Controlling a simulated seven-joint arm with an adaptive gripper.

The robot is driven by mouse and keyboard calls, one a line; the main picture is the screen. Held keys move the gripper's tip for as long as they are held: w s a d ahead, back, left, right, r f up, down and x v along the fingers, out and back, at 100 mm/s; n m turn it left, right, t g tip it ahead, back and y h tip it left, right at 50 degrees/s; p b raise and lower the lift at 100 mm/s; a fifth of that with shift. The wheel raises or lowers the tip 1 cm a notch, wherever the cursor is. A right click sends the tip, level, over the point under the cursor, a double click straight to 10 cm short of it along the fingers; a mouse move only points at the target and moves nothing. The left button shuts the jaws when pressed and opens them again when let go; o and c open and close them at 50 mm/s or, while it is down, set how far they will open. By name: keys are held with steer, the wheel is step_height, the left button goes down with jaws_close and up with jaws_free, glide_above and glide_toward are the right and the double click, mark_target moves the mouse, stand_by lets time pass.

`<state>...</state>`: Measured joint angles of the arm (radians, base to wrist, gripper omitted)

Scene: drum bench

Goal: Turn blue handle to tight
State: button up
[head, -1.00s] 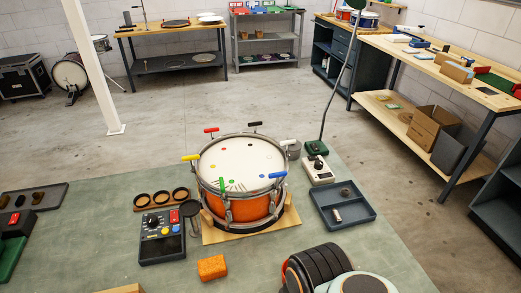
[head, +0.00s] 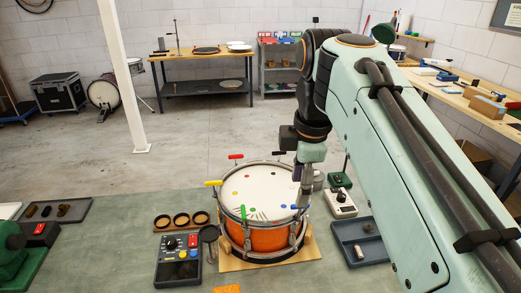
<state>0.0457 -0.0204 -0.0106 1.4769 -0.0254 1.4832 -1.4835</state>
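The orange drum (head: 257,238) with a white head stands on a wooden board on the bench. Colored handles sit around its rim. My gripper (head: 304,193) points down over that side of the drum. Its fingers are small and partly covered by my arm, so I cannot tell whether they are open, shut or touching the handle.
The yellow handle (head: 213,183), red handle (head: 235,156) and black handle (head: 278,153) stick out from the rim. A control box (head: 178,268) stands left of the drum. A blue-grey tray (head: 360,240) and a white meter (head: 341,205) are on the right.

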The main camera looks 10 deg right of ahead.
steer(key=w+d+f+n, duration=0.1)
steer(key=w+d+n, duration=0.1)
steer(key=w, duration=0.8)
steer(key=g, duration=0.2)
glide_above(300, 210)
steer(key=f, duration=1.2)
steer(key=shift+w+a+f, duration=0.3)
steer(key=shift+f, duration=0.1)
steer(key=shift+m, duration=0.3)
steer(key=f, duration=0.8)
steer(key=shift+s+d, duration=0.1)
steer(key=shift+d, duration=0.2)
steer(key=shift+f, duration=0.75)
jaws_close()
